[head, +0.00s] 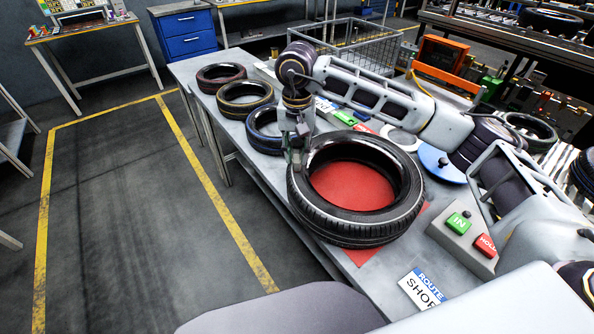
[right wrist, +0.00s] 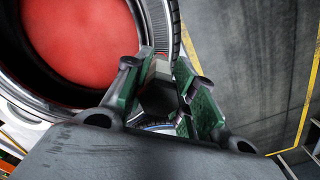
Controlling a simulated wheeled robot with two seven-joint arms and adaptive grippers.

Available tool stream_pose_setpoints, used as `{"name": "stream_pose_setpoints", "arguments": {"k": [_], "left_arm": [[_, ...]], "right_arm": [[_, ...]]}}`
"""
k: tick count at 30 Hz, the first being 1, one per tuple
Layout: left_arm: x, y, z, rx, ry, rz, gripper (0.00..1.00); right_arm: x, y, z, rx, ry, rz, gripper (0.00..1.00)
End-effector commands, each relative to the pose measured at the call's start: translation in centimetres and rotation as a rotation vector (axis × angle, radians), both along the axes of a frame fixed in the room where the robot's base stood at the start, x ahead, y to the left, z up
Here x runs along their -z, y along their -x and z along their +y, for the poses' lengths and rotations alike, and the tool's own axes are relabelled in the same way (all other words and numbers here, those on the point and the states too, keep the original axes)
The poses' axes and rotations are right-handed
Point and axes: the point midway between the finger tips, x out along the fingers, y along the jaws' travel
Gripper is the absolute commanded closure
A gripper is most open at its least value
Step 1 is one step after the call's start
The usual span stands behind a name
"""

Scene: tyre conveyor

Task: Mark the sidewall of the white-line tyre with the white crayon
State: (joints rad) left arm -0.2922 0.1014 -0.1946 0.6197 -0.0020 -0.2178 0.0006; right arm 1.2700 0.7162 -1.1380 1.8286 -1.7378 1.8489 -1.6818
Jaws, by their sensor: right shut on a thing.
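The white-line tyre (head: 335,228), large and black with a thin pale line around it, lies flat on a red mat (head: 352,186) on the grey table. Its rim and the red inside it also show in the right wrist view (right wrist: 161,22). My right gripper (head: 297,160) points down at the tyre's far left edge. It is shut on a short block with a pale face and a dark end, seemingly the white crayon (right wrist: 160,72). I cannot tell whether the crayon touches the sidewall. My left gripper is not in view.
Three smaller tyres with red (head: 221,77), yellow (head: 245,97) and blue (head: 264,130) markings line the table's left edge. A button box (head: 462,232) with green and red buttons and a route card (head: 424,287) lie to the right. A wire basket (head: 360,45) stands behind.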

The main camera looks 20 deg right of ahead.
Motion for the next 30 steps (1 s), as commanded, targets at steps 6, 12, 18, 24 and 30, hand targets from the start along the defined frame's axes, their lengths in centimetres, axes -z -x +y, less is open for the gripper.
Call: {"name": "stream_pose_setpoints", "arguments": {"k": [6,12,18,24,30], "left_arm": [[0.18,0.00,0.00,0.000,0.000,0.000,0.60],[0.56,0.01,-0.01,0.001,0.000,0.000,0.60],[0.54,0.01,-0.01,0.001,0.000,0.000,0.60],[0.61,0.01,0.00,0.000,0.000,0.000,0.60],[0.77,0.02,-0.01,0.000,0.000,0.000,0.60]], "right_arm": [[0.13,0.03,0.28,-0.003,-0.002,0.001,1.00],[0.16,-0.06,0.64,-0.003,-0.001,0.002,1.00],[0.10,-0.07,0.69,-0.002,-0.001,0.002,1.00],[0.11,-0.08,0.76,-0.002,-0.002,0.001,1.00],[0.13,-0.08,0.64,-0.002,0.000,0.001,1.00]]}}
